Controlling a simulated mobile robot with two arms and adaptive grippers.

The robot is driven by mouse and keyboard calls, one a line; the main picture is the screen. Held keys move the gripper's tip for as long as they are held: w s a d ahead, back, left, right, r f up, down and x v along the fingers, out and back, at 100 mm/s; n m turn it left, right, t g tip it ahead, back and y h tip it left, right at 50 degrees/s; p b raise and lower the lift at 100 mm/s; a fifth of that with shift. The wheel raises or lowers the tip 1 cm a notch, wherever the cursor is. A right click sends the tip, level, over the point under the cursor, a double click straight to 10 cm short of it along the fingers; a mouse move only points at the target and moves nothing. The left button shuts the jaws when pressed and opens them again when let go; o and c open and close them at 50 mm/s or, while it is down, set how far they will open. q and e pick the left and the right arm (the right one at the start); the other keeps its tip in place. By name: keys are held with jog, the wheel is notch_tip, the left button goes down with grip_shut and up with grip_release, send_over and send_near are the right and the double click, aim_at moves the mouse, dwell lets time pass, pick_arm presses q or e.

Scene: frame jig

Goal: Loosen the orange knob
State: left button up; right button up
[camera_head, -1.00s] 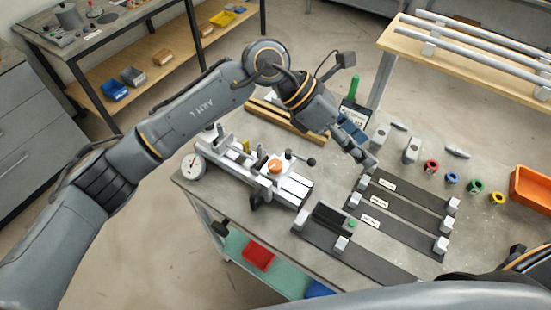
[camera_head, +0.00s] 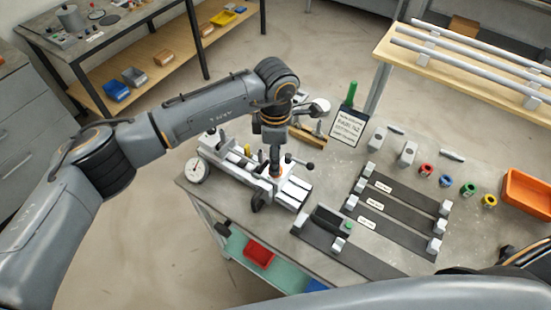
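The orange knob (camera_head: 268,173) sits on top of the metal frame jig (camera_head: 232,168) on the grey workbench. Only a bit of its edge shows; the rest is hidden by my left gripper. My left gripper (camera_head: 274,170) points straight down over the knob, with its fingertips at or just above it. I cannot tell whether the fingers touch the knob or are closed. My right gripper is out of view; only a piece of a dark arm (camera_head: 525,258) shows at the right edge.
A round dial gauge (camera_head: 198,170) stands at the jig's left end. A black ball-ended lever (camera_head: 310,165) is close right of the gripper. Dark strips with grey blocks (camera_head: 385,225) lie to the right. A sign (camera_head: 347,127), coloured rings and an orange bin (camera_head: 526,193) stand farther right.

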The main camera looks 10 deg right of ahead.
pick_arm(q)
jog(key=shift+f+p, duration=0.6)
jog(key=shift+f, duration=1.75)
jog(key=c, duration=1.2)
jog(key=shift+o, duration=0.2)
jog(key=shift+f+n+b, duration=0.2)
jog(key=shift+n+b, duration=0.5)
jog(key=shift+b, duration=0.4)
jog(key=n+b, duration=1.4)
jog(key=b, duration=0.2)
jog(key=shift+r+n+b, duration=0.2)
jog(key=shift+n+b, duration=1.4)
jog(key=shift+n, duration=0.5)
